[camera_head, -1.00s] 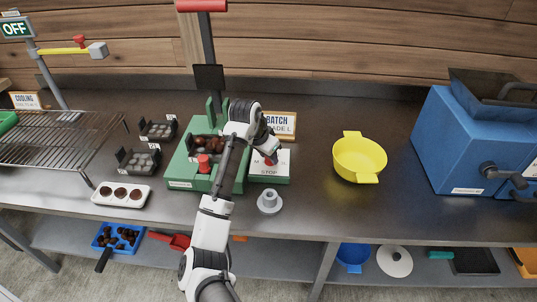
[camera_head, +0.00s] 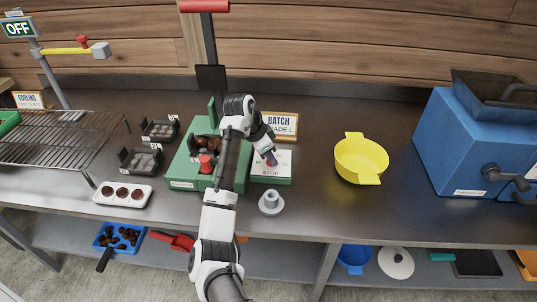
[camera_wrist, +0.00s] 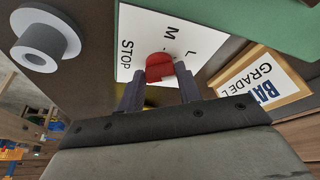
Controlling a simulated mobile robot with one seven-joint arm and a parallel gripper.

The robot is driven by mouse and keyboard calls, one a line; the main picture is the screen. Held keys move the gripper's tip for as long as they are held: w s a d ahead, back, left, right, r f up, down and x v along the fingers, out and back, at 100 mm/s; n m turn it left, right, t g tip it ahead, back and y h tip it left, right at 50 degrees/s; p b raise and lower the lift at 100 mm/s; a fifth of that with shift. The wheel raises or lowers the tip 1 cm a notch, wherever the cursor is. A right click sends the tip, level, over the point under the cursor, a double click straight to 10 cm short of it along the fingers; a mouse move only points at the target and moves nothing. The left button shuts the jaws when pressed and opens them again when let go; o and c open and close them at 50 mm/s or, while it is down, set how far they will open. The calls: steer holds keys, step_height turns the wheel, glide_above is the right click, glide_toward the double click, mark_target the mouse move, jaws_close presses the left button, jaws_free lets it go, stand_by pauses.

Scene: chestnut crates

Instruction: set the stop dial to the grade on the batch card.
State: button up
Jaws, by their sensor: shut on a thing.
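The stop dial is a red knob (camera_wrist: 160,66) on a white plate (camera_wrist: 128,45) marked STOP, with the letters M and L showing in the wrist view. My gripper (camera_wrist: 161,80) is shut on the knob, one finger at each side. Which letter the knob points to cannot be told. In the head view my gripper (camera_head: 271,160) stands over the plate (camera_head: 283,160) and hides most of the knob. The batch card (camera_head: 279,124) stands behind the plate and reads BATCH GRADE L; it also shows in the wrist view (camera_wrist: 262,80).
A green machine (camera_head: 188,172) with a red lever handle stands left of the plate. A grey flanged piece (camera_head: 271,203) sits in front of it. A yellow bowl (camera_head: 360,158) and a blue machine (camera_head: 450,140) stand to the right. Small black trays (camera_head: 141,161) lie at left.

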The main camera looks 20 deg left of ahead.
steer(key=o, duration=1)
steer(key=b+v, duration=0.1)
steer(key=v, duration=1.3)
steer(key=shift+d, duration=0.1)
